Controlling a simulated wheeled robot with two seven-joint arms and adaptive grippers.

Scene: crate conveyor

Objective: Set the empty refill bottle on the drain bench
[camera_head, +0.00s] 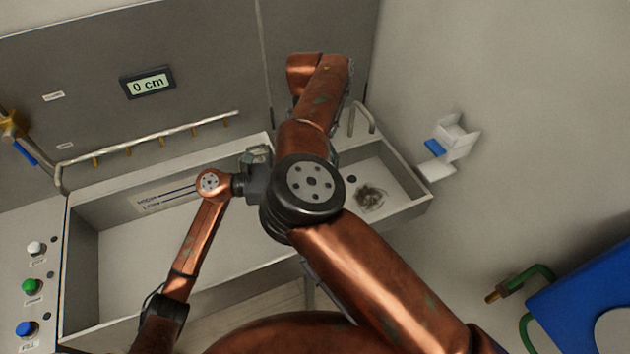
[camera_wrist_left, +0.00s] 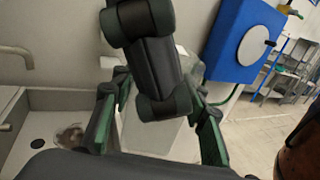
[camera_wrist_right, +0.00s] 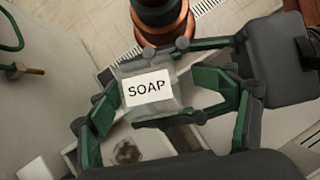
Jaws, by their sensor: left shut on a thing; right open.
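The refill bottle (camera_wrist_right: 148,110) is a pale translucent container with a white SOAP label in the right wrist view. My left gripper (camera_wrist_right: 205,62) comes from the right there and is shut on it. The bottle (camera_wrist_left: 150,138) also shows in the left wrist view, partly hidden by dark arm parts. In the head view my left gripper (camera_head: 257,162) is above the trough, beside my right arm. My right gripper (camera_wrist_right: 168,118) is open, its fingers on either side of the bottle; contact is unclear. It is hidden in the head view. A basin (camera_head: 414,208) with a drain hole and brown clump lies to the right.
A long trough (camera_head: 110,285) runs along the back wall, under a pipe (camera_head: 150,147) with several nozzles. Buttons (camera_head: 32,286) stand at the left. A white wall holder (camera_head: 455,138) is right of the basin. A blue unit (camera_head: 580,300) with a hose is at lower right.

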